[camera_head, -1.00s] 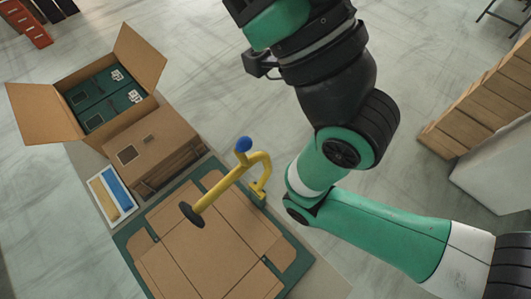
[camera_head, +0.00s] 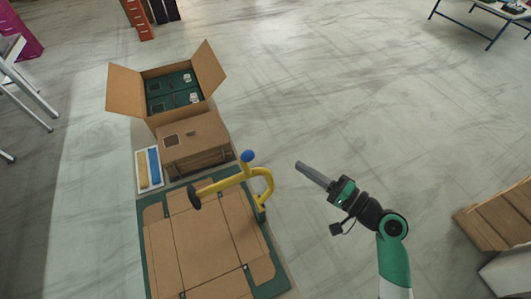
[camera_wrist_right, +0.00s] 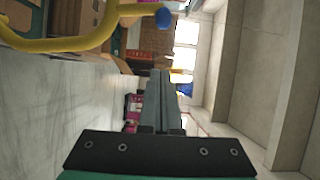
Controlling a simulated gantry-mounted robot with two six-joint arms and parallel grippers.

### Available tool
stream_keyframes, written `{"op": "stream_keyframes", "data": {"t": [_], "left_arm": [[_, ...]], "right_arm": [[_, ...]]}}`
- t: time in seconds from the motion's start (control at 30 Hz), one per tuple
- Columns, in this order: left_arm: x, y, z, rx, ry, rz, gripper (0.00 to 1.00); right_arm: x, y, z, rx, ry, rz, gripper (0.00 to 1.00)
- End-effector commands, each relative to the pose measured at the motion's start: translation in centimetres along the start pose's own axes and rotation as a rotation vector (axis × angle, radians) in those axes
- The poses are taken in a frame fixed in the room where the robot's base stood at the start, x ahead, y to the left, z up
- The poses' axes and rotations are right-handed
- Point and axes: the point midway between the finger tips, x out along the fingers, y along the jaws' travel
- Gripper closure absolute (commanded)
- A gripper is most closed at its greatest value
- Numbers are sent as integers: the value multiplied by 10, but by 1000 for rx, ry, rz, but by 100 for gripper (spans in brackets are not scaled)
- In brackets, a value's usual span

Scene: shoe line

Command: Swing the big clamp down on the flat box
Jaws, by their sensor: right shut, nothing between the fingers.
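The big clamp (camera_head: 222,184) is yellow, with a blue knob (camera_head: 247,156) and a round black pad (camera_head: 194,198). Its arm reaches over the upper part of the flat box (camera_head: 205,240), a creased cardboard sheet on a green board. I cannot tell how high the pad is above the cardboard. My right gripper (camera_head: 299,165) is shut and empty, right of the clamp and apart from it. In the right wrist view the clamp (camera_wrist_right: 60,43) and its knob (camera_wrist_right: 163,17) show at the upper left, beyond the closed fingers (camera_wrist_right: 160,74). My left gripper is not in view.
An open carton (camera_head: 205,65) with green boxes and a closed carton (camera_head: 195,140) stand behind the board. A tray (camera_head: 139,174) with blue and yellow items lies left of them. Wooden slats (camera_head: 490,215) are at right. The floor between is clear.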

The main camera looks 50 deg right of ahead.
Motion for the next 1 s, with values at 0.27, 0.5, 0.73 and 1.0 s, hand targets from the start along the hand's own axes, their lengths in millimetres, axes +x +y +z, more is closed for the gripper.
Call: {"op": "stream_keyframes", "data": {"t": [0.27,0.5,0.73,1.0], "left_arm": [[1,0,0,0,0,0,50],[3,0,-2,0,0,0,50],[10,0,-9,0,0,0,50],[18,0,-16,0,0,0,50]], "right_arm": [[-3,-1,-8,-3,22,1,100],[6,-2,-8,-5,19,1,100],[47,-4,-7,-5,15,0,100],[102,-4,-3,-4,15,2,100]]}}
